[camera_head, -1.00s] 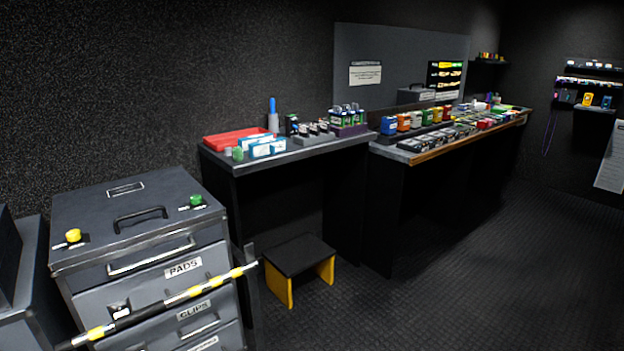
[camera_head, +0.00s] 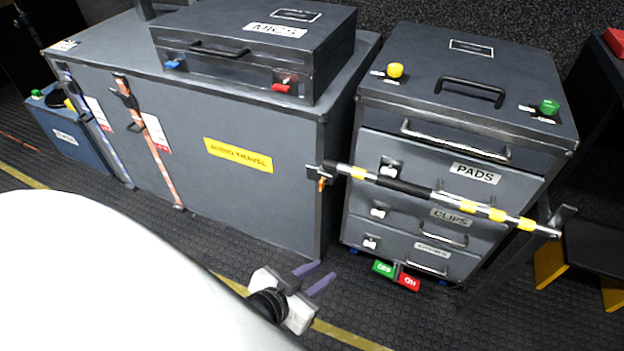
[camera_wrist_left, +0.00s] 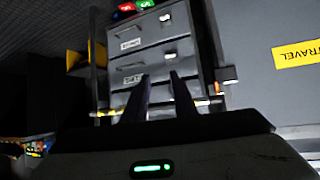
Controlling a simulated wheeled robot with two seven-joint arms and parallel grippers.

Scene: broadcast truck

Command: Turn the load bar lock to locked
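The load bar (camera_head: 480,210), striped yellow, black and silver, runs across the front of the grey drawer cabinet (camera_head: 400,145). Its left end meets a dark bracket (camera_head: 318,172) with a small orange piece (camera_head: 322,185), which may be the lock; its setting is too small to tell. My left gripper (camera_head: 322,275) is open and empty, low in front of the cabinet and below the bar's left end, apart from both. In the left wrist view, its two dark fingers (camera_wrist_left: 160,92) stand apart before the upside-down cabinet, partly covering the bar (camera_wrist_left: 205,104).
A large grey case (camera_head: 270,200) with a yellow label stands left of the cabinet, with a MICS case (camera_head: 325,60) on top. Green and red OFF/ON tags (camera_head: 397,274) sit at the cabinet's foot. A black-and-yellow step stool (camera_head: 590,255) stands right.

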